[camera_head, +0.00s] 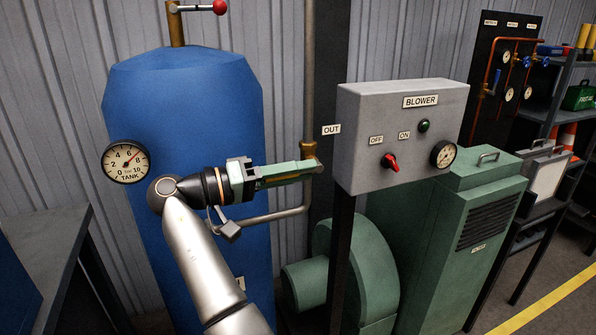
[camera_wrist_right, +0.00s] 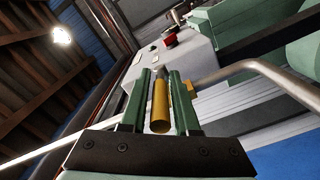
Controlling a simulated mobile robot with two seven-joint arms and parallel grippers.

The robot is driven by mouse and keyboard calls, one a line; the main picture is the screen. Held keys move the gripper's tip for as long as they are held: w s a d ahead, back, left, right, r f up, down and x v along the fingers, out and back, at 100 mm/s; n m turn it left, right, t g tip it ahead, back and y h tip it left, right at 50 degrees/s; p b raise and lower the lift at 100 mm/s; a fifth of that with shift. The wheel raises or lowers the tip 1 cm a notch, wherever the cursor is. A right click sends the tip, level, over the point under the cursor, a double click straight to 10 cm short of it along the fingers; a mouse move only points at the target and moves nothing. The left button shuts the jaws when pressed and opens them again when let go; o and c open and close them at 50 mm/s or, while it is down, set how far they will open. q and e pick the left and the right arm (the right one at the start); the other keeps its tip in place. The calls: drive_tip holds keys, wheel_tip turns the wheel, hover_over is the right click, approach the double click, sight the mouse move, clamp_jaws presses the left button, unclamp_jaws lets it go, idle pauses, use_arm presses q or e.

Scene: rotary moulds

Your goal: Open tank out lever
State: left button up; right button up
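My right gripper (camera_head: 290,173) reaches in front of the blue tank (camera_head: 185,110) toward the brass valve (camera_head: 308,150) on the pipe left of the OUT label (camera_head: 331,129). In the right wrist view, the yellow lever handle (camera_wrist_right: 160,105) lies lengthwise between the green fingers of my right gripper (camera_wrist_right: 160,95). Narrow gaps seem to show on both sides of the handle, so the fingers look open around it. In the head view the fingers hide most of the lever. My left gripper is not in view.
A grey blower box (camera_head: 400,130) with a red knob (camera_head: 390,162) stands close to the right of the gripper. A dial gauge (camera_head: 126,161) is on the tank, and another red-tipped lever (camera_head: 203,7) is above it. A bent pipe (camera_head: 270,217) runs below the gripper.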

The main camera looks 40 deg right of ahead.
clamp_jaws()
idle(1.0)
